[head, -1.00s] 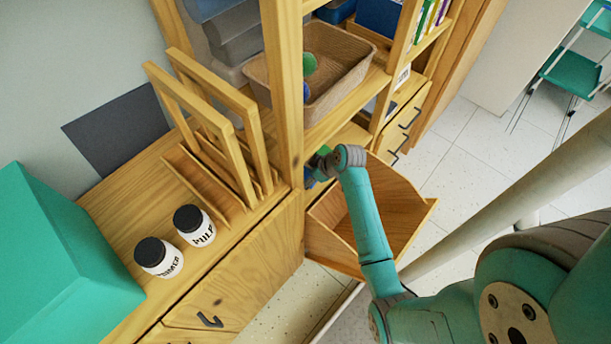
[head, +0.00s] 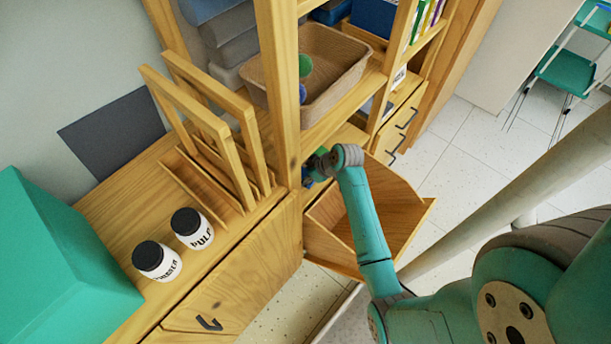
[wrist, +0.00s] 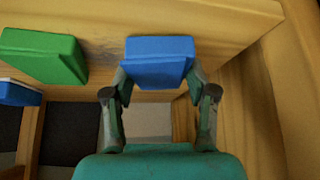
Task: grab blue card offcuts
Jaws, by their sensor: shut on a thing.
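In the wrist view, a blue block-like piece (wrist: 158,52), which I take for the blue card offcuts, sits between the two fingertips of my gripper (wrist: 158,82). The gripper is shut on it. A wooden board or shelf surface lies right behind the piece; I cannot tell whether they touch. In the head view my arm reaches into the shelf unit above the open drawer, and the fingers and the held piece are mostly hidden behind the wooden post.
A green block (wrist: 44,56) and a blue-and-white piece (wrist: 18,92) lie left of the gripper. The open wooden drawer (head: 408,222) is below my arm. A wicker basket (head: 345,75), wooden rack (head: 205,120) and two jars (head: 157,261) stand nearby.

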